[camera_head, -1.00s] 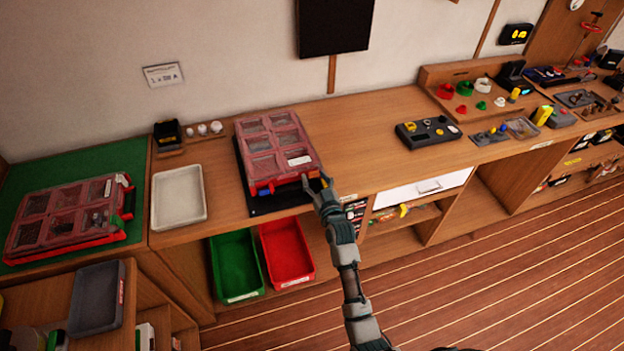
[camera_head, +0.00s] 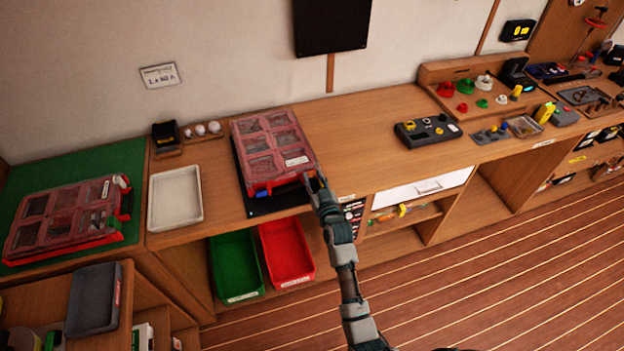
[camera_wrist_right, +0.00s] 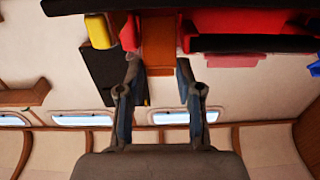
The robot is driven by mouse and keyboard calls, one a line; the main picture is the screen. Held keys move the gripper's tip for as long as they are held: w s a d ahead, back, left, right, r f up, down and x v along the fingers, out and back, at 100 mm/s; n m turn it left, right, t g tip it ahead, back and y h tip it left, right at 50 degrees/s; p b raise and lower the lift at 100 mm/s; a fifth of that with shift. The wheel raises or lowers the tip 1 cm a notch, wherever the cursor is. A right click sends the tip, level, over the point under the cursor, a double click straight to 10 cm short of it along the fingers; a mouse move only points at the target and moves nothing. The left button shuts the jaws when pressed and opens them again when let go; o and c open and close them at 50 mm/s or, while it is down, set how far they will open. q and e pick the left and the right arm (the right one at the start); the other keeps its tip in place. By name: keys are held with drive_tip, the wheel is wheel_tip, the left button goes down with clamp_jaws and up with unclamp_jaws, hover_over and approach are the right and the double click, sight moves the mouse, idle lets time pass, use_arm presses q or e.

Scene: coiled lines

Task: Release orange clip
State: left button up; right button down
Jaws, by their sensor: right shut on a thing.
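A red organizer case (camera_head: 283,184) with a clear lid of several compartments lies on a black mat (camera_head: 288,202) on the wooden counter. My right gripper (camera_head: 312,181) is at the case's front right corner. In the right wrist view, the gripper (camera_wrist_right: 158,68) has its two fingers on either side of an orange-brown clip (camera_wrist_right: 159,42) on the case's edge and is shut on it. A yellow clip (camera_wrist_right: 99,31) is left of it in that view, and a blue one (camera_wrist_right: 315,68) is at the right edge. My left gripper is not in view.
A white tray (camera_head: 176,198) lies left of the case. A second red case (camera_head: 66,222) lies on a green mat (camera_head: 118,158). Green (camera_head: 236,266) and red (camera_head: 287,253) bins sit below the counter. A black device (camera_head: 427,131) stands right; counter between is clear.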

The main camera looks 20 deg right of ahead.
drive_tip(key=shift+d, duration=0.1)
drive_tip(key=shift+a, duration=0.45)
drive_tip(key=c, duration=0.8)
unclamp_jaws()
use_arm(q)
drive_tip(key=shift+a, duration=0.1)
use_arm(e)
drive_tip(key=shift+o, duration=0.2)
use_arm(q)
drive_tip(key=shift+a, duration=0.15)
use_arm(e)
drive_tip(key=s, duration=1.2)
drive_tip(key=shift+d, duration=0.35)
